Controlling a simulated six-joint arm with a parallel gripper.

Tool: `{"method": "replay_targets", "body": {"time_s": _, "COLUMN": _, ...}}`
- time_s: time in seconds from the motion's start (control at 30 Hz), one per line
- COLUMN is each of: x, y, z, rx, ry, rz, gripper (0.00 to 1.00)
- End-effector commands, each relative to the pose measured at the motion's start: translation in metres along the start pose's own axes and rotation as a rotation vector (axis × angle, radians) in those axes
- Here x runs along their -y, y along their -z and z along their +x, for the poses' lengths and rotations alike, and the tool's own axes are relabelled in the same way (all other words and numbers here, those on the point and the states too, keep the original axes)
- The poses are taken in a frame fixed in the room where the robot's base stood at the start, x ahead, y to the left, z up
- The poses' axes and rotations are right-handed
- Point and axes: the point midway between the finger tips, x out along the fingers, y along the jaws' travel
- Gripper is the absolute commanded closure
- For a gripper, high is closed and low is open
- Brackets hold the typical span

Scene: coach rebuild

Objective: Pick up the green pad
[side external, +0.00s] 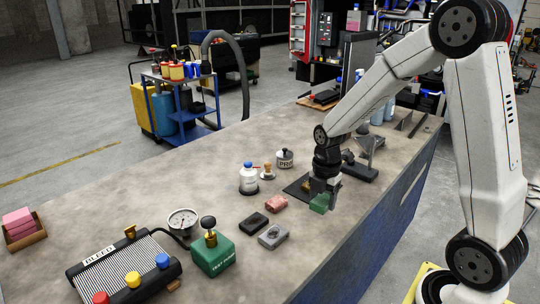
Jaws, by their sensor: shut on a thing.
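The green pad (319,203) is at the tip of my gripper (324,190), near the right-hand edge of the bench top. My gripper points down and is shut on the green pad. The pad's upper back part is hidden by the jaws. I cannot tell whether the pad touches the bench or is slightly above it.
A pink pad (276,204), a black pad (254,221) and a grey pad (272,237) lie to the left. A white bottle (249,179) and a white PRO container (285,159) stand behind. A green box (212,257) and gauge (183,219) are further left.

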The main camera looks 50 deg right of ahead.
Motion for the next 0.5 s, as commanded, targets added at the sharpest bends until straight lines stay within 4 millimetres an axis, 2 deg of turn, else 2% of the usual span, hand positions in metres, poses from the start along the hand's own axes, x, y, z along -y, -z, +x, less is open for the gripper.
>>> {"method": "replay_targets", "body": {"time_s": 0.2, "x": 0.029, "y": 0.008, "z": -0.014, "rx": 0.001, "ry": -0.003, "rz": 0.0, "gripper": 0.9}}
{"method": "replay_targets", "body": {"time_s": 0.5, "x": 0.056, "y": 0.016, "z": -0.026, "rx": 0.0, "ry": -0.001, "rz": 0.0, "gripper": 0.9}}
